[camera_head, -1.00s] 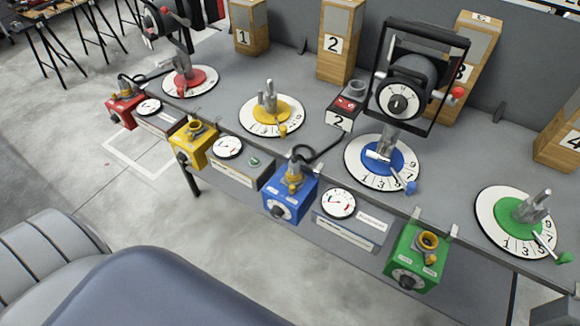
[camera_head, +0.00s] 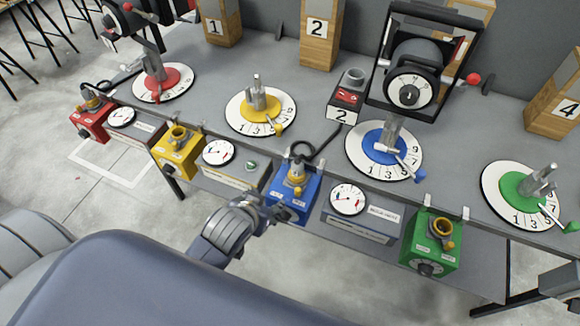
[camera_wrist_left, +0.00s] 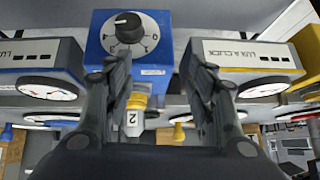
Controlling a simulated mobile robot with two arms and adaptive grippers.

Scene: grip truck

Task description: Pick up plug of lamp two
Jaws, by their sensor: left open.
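The plug of lamp two (camera_head: 296,176), grey and yellow, sits upright in the top of the blue socket box (camera_head: 290,204) at the bench's front edge. Its black cable (camera_head: 318,150) loops back toward the small box marked 2 (camera_head: 342,112). Lamp two (camera_head: 412,88) stands in a black frame on the blue-centred dial (camera_head: 383,150). My left gripper (camera_head: 270,210) is just left of and in front of the blue box. In the left wrist view the gripper (camera_wrist_left: 160,78) is open, with the blue box and yellow plug part (camera_wrist_left: 140,101) showing beyond and between its fingers.
Yellow (camera_head: 179,155), red (camera_head: 92,122) and green (camera_head: 431,244) socket boxes also line the front edge. Gauge boxes with round meters (camera_head: 347,199) flank the blue box. Open floor lies in front at left.

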